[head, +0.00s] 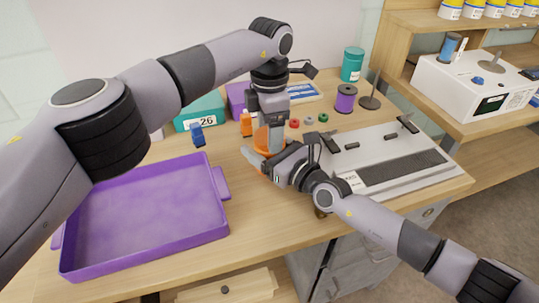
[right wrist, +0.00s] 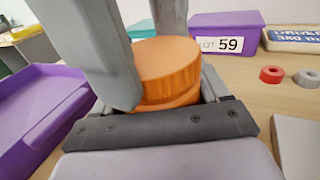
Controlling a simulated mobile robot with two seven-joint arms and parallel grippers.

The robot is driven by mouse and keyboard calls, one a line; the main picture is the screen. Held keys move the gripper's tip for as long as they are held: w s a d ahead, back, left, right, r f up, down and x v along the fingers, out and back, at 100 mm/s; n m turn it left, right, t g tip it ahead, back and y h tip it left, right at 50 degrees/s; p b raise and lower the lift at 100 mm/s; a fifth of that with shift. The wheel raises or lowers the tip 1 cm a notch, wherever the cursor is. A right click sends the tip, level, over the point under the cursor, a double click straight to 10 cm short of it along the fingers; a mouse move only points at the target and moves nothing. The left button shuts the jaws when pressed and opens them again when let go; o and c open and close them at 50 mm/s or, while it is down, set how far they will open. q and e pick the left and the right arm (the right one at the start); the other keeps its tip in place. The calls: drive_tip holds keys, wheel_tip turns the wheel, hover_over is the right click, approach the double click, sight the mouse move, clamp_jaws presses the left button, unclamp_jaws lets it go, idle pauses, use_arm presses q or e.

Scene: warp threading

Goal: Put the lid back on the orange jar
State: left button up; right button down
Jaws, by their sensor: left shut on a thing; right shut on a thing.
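The orange jar (head: 262,152) stands on the wooden table near its middle, mostly hidden by both grippers. My right gripper (head: 269,156) is shut around the jar from the front. In the right wrist view the orange lid (right wrist: 172,62) sits directly over the jar body (right wrist: 168,103), with a seam between them. My left gripper (head: 270,143) points down from above and is shut on the lid, one finger in front and one behind. The lid looks roughly level; I cannot tell whether it is fully seated.
A purple tray (head: 222,222) lies at the left. A grey loom-like device (head: 420,187) lies close at the right. Behind are a teal box (head: 185,122), a purple bin (right wrist: 245,32), red (right wrist: 272,75) and grey rings, and a purple spool (head: 345,99). The front table strip is clear.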

use_arm(q)
drive_tip(key=o, duration=1.2)
drive_tip(key=shift+c, duration=0.2)
drive_tip(key=shift+r, duration=2.3)
drive_tip(key=shift+c, duration=0.3)
drive_tip(key=n, duration=0.2)
drive_tip(key=r+n, duration=0.1)
drive_tip(key=n, duration=0.3)
drive_tip(key=shift+r+n, duration=0.3)
drive_tip(key=n, duration=0.2)
drive_tip(key=r+n, duration=0.1)
drive_tip(key=n, duration=0.4)
drive_tip(key=shift+r, duration=0.4)
